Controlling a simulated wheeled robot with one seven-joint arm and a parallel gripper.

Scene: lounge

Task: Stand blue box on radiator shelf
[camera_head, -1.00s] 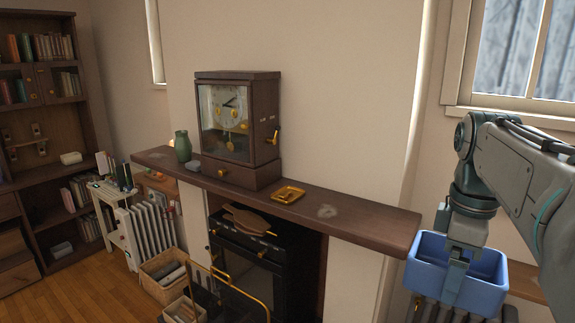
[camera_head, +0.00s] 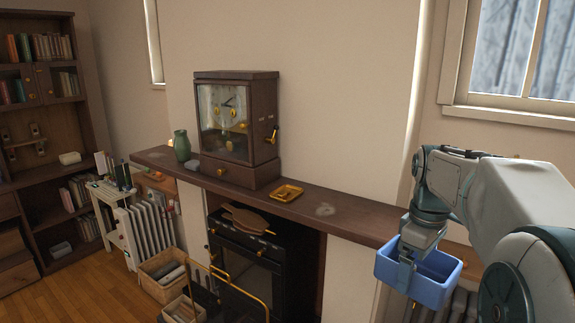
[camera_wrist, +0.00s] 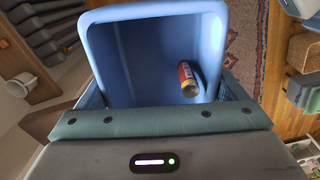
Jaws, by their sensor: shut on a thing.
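The blue box (camera_head: 430,288) is an open-topped bin, roughly level, held in the air at the right of the head view. My gripper (camera_head: 406,270) is shut on its near wall, with a finger down the outside. In the wrist view the inside of the blue box (camera_wrist: 140,55) shows a small red and yellow cylinder (camera_wrist: 187,78) lying in it. The wooden radiator shelf (camera_head: 467,262) shows partly behind the box, above a grey radiator (camera_head: 462,303). The box and my arm hide much of both.
A window sill (camera_head: 510,116) is above the arm. A patterned rug (camera_wrist: 245,40) lies below.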

